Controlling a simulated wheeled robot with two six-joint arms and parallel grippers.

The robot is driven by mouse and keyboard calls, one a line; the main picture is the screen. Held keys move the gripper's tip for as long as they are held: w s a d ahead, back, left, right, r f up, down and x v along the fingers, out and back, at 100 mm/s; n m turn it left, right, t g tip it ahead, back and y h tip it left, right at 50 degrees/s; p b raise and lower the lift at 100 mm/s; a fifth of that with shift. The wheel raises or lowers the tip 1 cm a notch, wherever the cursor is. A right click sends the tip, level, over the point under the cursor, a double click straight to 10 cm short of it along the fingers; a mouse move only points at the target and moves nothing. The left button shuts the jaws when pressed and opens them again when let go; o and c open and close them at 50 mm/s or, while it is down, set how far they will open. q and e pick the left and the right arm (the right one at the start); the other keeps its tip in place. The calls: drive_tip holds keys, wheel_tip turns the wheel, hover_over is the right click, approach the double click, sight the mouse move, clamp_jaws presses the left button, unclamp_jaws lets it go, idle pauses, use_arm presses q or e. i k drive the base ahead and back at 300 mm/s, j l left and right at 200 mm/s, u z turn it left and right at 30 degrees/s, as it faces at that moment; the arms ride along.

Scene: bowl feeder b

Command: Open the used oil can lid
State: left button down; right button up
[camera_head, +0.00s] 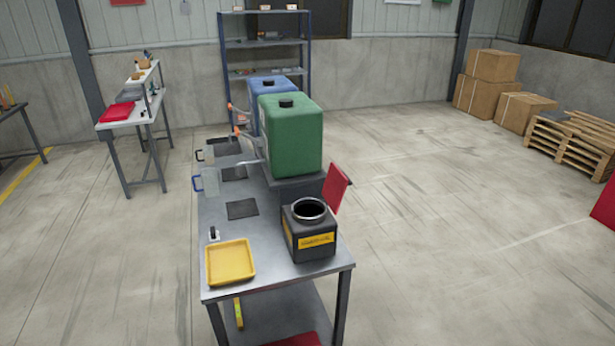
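The used oil can (315,252) is a dark, square can with a yellow label. It stands upright on the near right corner of the metal table. Its round, metal-rimmed mouth (309,209) is uncovered, with a dark inside. A flat red panel (336,188) stands up, tilted, at the can's rear right edge. It looks like the can's lid swung up, but I cannot see a hinge joining them. Neither of my grippers is in view.
A yellow tray (230,263) lies left of the can on the metal table (262,265). Green (291,140) and blue (268,84) containers with spouts stand behind. Two clear jugs sit at the table's left edge. Floor is free on both sides; pallets (568,140) stand far right.

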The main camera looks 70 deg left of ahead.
sight(336, 182)
drive_tip(key=i+j+u, duration=0.15)
drive_tip(key=i+u, duration=0.95)
